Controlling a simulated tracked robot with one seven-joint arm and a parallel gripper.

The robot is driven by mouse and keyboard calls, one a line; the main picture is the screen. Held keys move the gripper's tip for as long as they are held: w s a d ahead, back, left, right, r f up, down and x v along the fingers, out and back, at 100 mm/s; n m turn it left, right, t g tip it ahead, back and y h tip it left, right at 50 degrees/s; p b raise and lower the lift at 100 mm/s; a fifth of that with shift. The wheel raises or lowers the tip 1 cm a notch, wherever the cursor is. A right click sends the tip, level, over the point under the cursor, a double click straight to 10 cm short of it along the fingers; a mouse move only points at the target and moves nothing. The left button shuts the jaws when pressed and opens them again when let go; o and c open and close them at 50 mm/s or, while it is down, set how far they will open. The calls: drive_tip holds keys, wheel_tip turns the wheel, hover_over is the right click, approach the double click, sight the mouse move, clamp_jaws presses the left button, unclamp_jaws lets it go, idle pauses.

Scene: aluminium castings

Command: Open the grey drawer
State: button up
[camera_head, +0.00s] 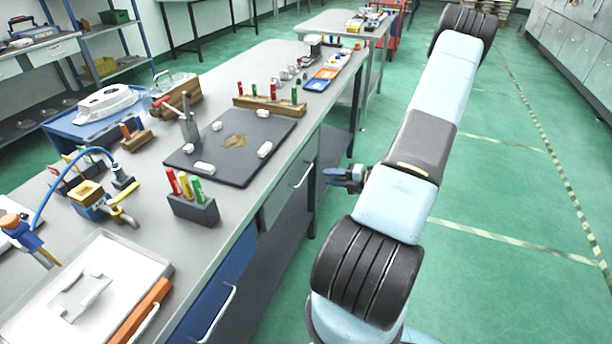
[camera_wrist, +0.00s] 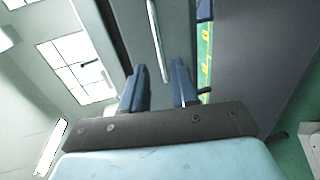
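The grey drawer (camera_head: 278,203) is in the front of the workbench, under the top, right of the blue drawer. It looks shut. Its pale bar handle (camera_head: 304,174) stands out from its front. My gripper (camera_head: 328,177) is a little right of the handle and apart from it, with its fingers towards the bench. In the wrist view my gripper (camera_wrist: 158,66) is open, its two blue fingers apart with nothing between them. The handle (camera_wrist: 156,38) lies ahead of the gap between the fingertips, on the grey drawer front (camera_wrist: 178,25).
The blue drawer (camera_head: 222,288) with its own handle (camera_head: 222,312) is nearer on the same bench. The workbench top (camera_head: 240,205) above carries a dark plate (camera_head: 213,150), a pen holder (camera_head: 193,208) and several tools. The green floor (camera_head: 490,200) right of my arm is clear.

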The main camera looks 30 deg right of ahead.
sight(306, 175)
drive_tip(key=x, duration=0.9)
drive_tip(key=shift+w+a+f, duration=0.1)
drive_tip(key=shift+w+a, duration=0.1)
drive_tip(key=shift+w, duration=0.1)
clamp_jaws()
